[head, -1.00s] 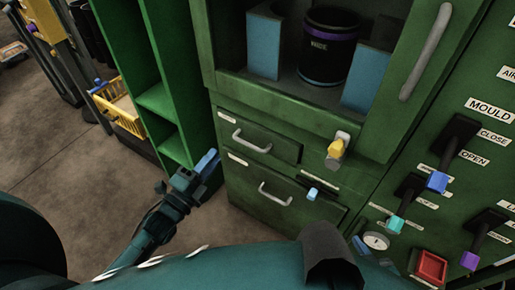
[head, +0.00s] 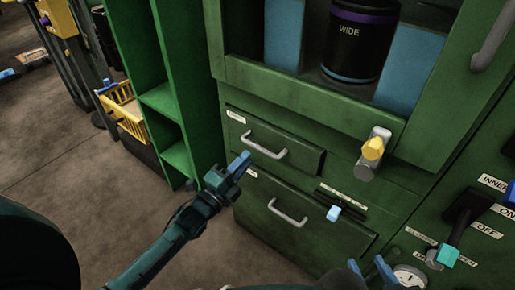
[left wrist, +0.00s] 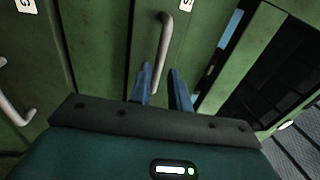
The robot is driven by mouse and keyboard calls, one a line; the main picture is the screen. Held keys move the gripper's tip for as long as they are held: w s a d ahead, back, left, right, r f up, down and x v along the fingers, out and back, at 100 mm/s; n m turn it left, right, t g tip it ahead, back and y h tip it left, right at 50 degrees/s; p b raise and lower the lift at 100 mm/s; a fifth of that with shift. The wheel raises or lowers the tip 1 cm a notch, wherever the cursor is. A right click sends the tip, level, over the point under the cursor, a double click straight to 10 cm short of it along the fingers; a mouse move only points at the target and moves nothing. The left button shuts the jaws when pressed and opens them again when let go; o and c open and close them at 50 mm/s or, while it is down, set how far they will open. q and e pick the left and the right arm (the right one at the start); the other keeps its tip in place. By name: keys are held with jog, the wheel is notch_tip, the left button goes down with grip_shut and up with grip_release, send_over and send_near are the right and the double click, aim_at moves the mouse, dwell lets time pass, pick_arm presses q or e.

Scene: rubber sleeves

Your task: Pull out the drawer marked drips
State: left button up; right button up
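The green cabinet has two stacked drawers. The upper drawer (head: 290,135) has a grey bar handle (head: 268,145); its label (head: 236,116) is too small to read in the head view. In the left wrist view this handle (left wrist: 166,50) lies just beyond my fingertips, and the label (left wrist: 186,4) beside it shows only a final S. My left gripper (head: 240,163) is open and empty, its two blue fingers (left wrist: 162,82) apart, pointing at the handle.
Below is the lower drawer (head: 320,225) with a similar handle (head: 287,213). A yellow-knobbed lever (head: 372,150) and a light blue knob (head: 333,213) stick out to the right. Green shelving (head: 185,100) stands left, with a yellow basket (head: 122,108). Open floor lies before it.

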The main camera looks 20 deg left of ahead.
aim_at(257, 145)
pick_arm(q)
jog(key=x, duration=0.6)
jog(key=shift+w+d+b, duration=0.1)
jog(key=shift+w+b, duration=0.1)
jog(key=shift+b, duration=0.2)
grip_shut()
